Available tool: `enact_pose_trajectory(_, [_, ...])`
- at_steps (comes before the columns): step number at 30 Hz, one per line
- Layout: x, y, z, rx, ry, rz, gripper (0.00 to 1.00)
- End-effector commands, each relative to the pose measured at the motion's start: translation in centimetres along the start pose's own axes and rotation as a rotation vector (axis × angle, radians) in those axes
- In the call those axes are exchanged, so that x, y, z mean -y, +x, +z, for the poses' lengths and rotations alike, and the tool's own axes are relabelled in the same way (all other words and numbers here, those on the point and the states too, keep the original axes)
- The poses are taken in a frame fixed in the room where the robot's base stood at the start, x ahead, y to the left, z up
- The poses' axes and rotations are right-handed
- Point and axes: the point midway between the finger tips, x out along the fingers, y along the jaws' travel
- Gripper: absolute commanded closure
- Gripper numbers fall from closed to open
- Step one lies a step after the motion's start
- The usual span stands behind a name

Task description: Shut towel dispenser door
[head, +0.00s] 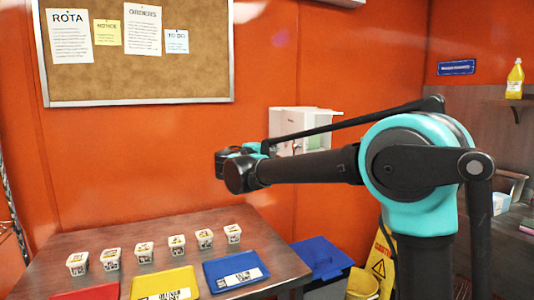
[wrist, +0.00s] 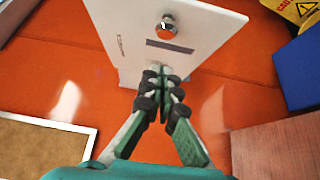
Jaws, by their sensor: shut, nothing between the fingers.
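The white towel dispenser (head: 286,121) is on the orange wall, right of the cork board. My arm hides part of it in the head view. Its door seems to stand open, with something pale green showing inside; how far open I cannot tell. In the wrist view a white panel (wrist: 120,30), which looks like the door, carries a round metal lock (wrist: 167,28) and a dark slot. My gripper (wrist: 160,75) is shut and empty, its fingertips at the panel's edge below the slot. Whether they touch it I cannot tell.
A table (head: 170,245) below holds several small white tubs and red, yellow and blue trays. A blue bin (head: 320,256) and a yellow caution sign (head: 380,262) stand to its right. The cork board (head: 140,75) hangs at upper left. The wall around the dispenser is mostly bare.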

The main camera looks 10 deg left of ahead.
Motion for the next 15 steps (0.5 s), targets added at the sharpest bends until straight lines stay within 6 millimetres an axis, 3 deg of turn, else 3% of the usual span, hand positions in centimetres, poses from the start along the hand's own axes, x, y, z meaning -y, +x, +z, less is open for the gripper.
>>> enact_pose_trajectory(3, [0.0,2.2,0.3,0.003,0.0,0.0,1.0])
enact_pose_trajectory(6, [0.0,3.1,1.5,0.002,0.0,-0.001,1.0])
enact_pose_trajectory(15, [0.1,4.5,2.9,-0.001,-0.001,-0.001,1.0])
